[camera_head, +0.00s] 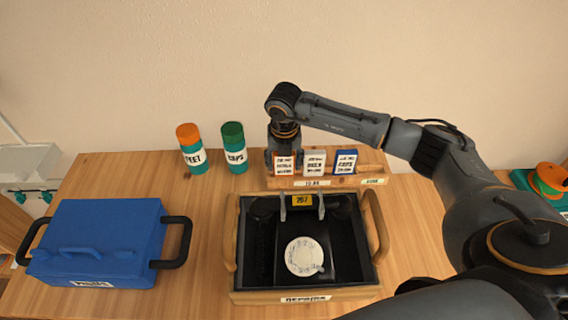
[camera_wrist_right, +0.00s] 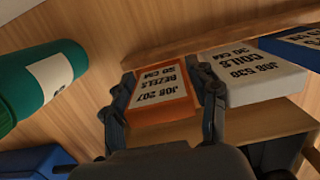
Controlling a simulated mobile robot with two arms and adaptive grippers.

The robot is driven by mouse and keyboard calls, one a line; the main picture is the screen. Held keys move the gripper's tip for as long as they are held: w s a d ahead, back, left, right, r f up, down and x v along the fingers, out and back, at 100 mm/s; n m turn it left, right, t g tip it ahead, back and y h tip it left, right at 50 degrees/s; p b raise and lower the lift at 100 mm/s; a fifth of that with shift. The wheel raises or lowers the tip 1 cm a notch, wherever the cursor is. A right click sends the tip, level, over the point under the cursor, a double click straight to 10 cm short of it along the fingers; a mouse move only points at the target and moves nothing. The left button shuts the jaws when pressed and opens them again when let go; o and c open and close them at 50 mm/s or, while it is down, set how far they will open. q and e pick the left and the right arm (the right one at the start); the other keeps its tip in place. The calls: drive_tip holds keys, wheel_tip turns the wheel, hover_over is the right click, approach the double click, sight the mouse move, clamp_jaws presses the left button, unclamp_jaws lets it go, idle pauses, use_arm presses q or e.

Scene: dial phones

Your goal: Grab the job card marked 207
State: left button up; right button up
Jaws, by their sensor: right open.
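The orange job card (camera_head: 285,168) stands at the left end of a wooden rack, with a white label. In the right wrist view the card (camera_wrist_right: 163,98) reads JOB 207 BEZELS, upside down. My right gripper (camera_head: 284,154) is open at this card, coming from above and behind. In the wrist view one finger of the right gripper (camera_wrist_right: 165,84) is on each side of the card, close to its edges; whether they touch it I cannot tell. My left gripper is not in view.
A white card (camera_head: 314,162) stands close right of the orange one, then a blue card (camera_head: 345,162). A tray (camera_head: 234,242) in front holds a black dial phone (camera_head: 320,268) tagged 207. Green bottles (camera_head: 234,150) stand left; a blue toolbox (camera_head: 95,245) is front left.

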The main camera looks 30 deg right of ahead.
drive_tip(key=c, duration=0.7)
drive_tip(key=shift+c, duration=0.2)
